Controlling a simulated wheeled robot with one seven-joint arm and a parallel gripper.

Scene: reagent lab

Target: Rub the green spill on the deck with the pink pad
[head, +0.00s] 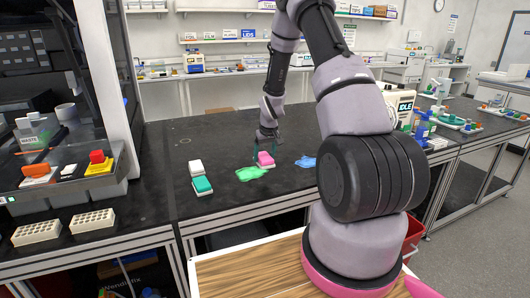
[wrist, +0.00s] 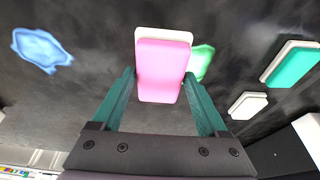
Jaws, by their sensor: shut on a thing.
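The pink pad (head: 265,159) has a white layer on one face and is held between the two green fingers of my gripper (head: 274,151). In the wrist view the pink pad (wrist: 163,70) sits between the fingertips of my gripper (wrist: 162,88). The green spill (head: 252,174) lies on the dark deck (head: 240,205), just to the left and nearer side of the pad in the head view. In the wrist view the green spill (wrist: 201,62) is partly hidden behind the pad. I cannot tell whether the pad touches the deck.
A blue spill (head: 306,162) lies to the right of the pad. A green pad (head: 202,186) and a white pad (head: 195,167) lie to the left of the green spill. Two white racks (head: 92,221) stand at the far left. The deck behind the pads is mostly clear.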

